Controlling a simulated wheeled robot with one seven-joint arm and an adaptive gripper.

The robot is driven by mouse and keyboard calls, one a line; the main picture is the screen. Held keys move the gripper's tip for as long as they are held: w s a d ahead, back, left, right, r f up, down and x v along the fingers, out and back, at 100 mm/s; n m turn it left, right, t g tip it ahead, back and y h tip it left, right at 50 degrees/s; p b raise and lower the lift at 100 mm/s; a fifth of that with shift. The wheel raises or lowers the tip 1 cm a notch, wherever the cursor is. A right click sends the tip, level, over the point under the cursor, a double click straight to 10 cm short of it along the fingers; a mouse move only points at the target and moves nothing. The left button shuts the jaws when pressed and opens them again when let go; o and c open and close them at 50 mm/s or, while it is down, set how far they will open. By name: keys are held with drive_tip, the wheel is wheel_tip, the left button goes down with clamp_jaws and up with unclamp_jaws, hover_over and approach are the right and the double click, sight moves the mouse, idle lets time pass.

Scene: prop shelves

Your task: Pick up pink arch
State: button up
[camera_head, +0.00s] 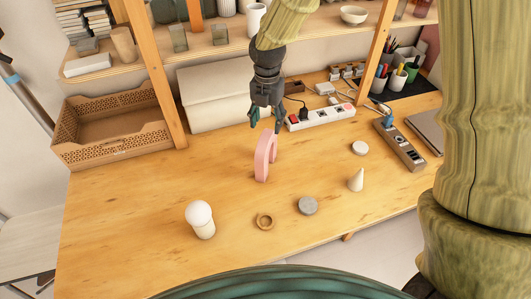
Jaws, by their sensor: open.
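The pink arch (262,160) stands upright on the wooden table (140,215), in the middle of the head view. My gripper (266,122) points down just above and behind the arch's upper right part. Its fingers are apart, with one on either side near the arch's top. I cannot tell whether a finger touches the arch. The arch's upper right edge is close to the fingers and partly overlaps them in the picture.
A white power strip (320,117) lies right of the gripper. A woven basket (115,145) and shelf posts (157,75) bound the left.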

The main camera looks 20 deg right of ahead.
sight(266, 135)
drive_tip(key=shift+a+f+p, duration=0.1)
drive_tip(key=shift+f+p, duration=0.6)
drive_tip(key=shift+f, duration=2)
drive_tip(key=shift+f+p, duration=1.2)
drive_tip(key=shift+f, duration=1.4)
clamp_jaws()
